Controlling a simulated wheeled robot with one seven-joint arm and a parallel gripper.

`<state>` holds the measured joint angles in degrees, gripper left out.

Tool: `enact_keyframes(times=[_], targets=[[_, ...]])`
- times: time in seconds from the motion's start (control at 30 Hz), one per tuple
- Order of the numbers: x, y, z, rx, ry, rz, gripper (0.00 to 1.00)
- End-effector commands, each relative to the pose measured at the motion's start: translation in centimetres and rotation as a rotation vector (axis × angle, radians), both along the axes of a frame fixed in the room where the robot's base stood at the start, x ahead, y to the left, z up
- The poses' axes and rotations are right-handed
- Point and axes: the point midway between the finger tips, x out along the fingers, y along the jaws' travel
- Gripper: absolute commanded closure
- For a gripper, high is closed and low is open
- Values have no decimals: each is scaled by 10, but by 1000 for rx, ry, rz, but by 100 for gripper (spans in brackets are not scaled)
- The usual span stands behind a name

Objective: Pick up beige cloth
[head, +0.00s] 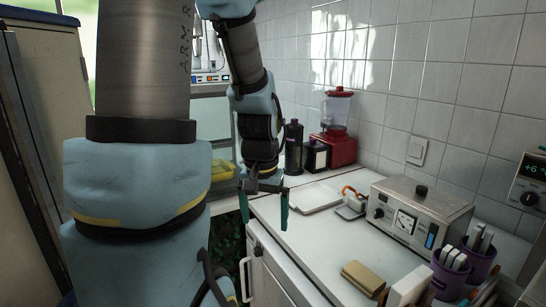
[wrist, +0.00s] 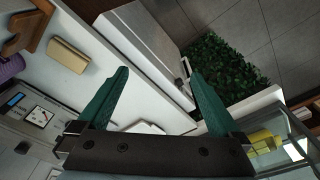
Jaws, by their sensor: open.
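The beige cloth (head: 363,278) lies folded on the white counter near its front edge, in the lower right of the head view. It also shows at the upper left of the wrist view (wrist: 68,55). My gripper (head: 265,212) is open and empty, with its green fingers pointing down at the counter's left edge. In the wrist view the two fingers (wrist: 160,85) are spread wide, and the cloth lies outside them to the left. The gripper is well apart from the cloth.
A metal appliance (head: 415,213) stands behind the cloth. Purple cups (head: 448,275) with utensils stand to its right. A white tray (head: 312,197), a red blender (head: 337,130) and dark bottles (head: 293,147) stand farther back. The counter (head: 310,243) left of the cloth is clear.

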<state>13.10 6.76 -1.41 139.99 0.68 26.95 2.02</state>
Motion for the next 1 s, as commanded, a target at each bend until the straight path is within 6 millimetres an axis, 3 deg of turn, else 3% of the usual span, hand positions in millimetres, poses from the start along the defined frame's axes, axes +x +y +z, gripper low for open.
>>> enact_keyframes(times=[0.03,0.1,0.2,0.33,0.47,0.57,0.67,0.8,1.0], targets=[[-9,19,-5,-5,-9,68,0],[-19,36,-7,-12,-18,134,0],[-27,49,-8,-16,-26,188,0],[-30,52,-8,-17,-27,202,0],[-23,42,-12,-10,-24,116,0],[-11,21,-19,4,-13,-83,0],[4,-14,-28,26,-2,-384,0],[19,-71,-41,58,13,-852,0],[22,-158,-58,98,24,-1516,0]])
